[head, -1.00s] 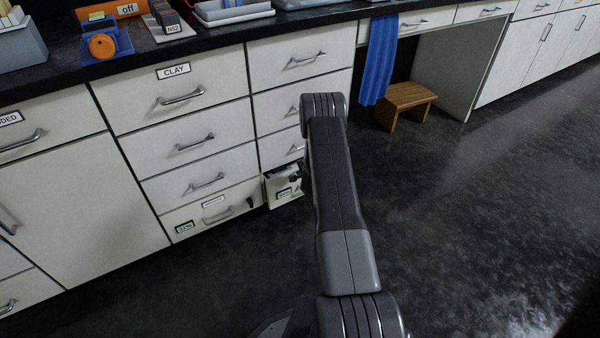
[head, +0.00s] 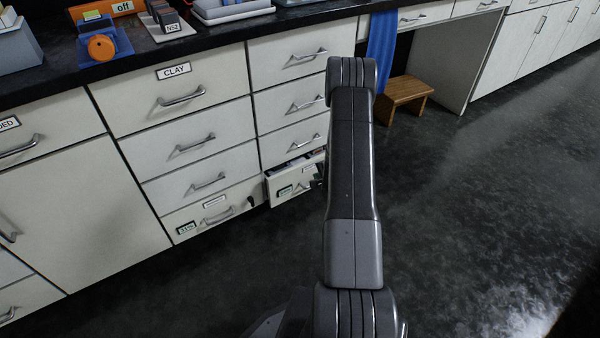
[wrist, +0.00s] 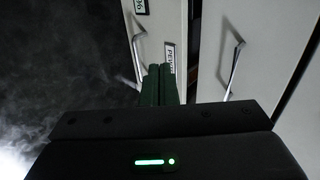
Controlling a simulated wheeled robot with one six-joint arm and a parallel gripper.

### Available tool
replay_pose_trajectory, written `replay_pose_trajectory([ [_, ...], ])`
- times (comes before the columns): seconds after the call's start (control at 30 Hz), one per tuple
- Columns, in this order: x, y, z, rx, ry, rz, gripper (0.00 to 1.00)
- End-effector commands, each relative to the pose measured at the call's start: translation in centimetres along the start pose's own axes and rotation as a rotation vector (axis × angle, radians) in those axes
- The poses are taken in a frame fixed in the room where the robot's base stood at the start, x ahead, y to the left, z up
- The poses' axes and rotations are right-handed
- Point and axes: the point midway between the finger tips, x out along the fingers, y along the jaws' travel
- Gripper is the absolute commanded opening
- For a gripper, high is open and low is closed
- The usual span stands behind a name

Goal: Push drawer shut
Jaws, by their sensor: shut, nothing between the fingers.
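The bottom drawer (head: 287,186) of the right-hand column stands partly open, with some contents showing over its front edge. In the head view my arm hides its right end. In the wrist view its pale front (wrist: 160,25) appears turned on its side, with a handle (wrist: 137,52) and a label partly covered by my fingers. My gripper (wrist: 159,70) is shut and empty, its dark green fingertips in front of or against the drawer front beside the label; I cannot tell if they touch. In the head view my gripper is mostly hidden behind my arm.
The drawer above (head: 293,143) is closed. To the left are closed drawers, one labelled CLAY (head: 173,71). A wooden stool (head: 405,92) and a blue cloth (head: 382,55) are at the right. The dark floor (head: 480,200) is clear.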

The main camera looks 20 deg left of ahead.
Motion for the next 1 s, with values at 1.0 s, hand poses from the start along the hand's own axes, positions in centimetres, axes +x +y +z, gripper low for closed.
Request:
replay_pose_trajectory([
  [1.0,12.7,-2.6,-0.1,0.000,0.000,0.000,0.00],
])
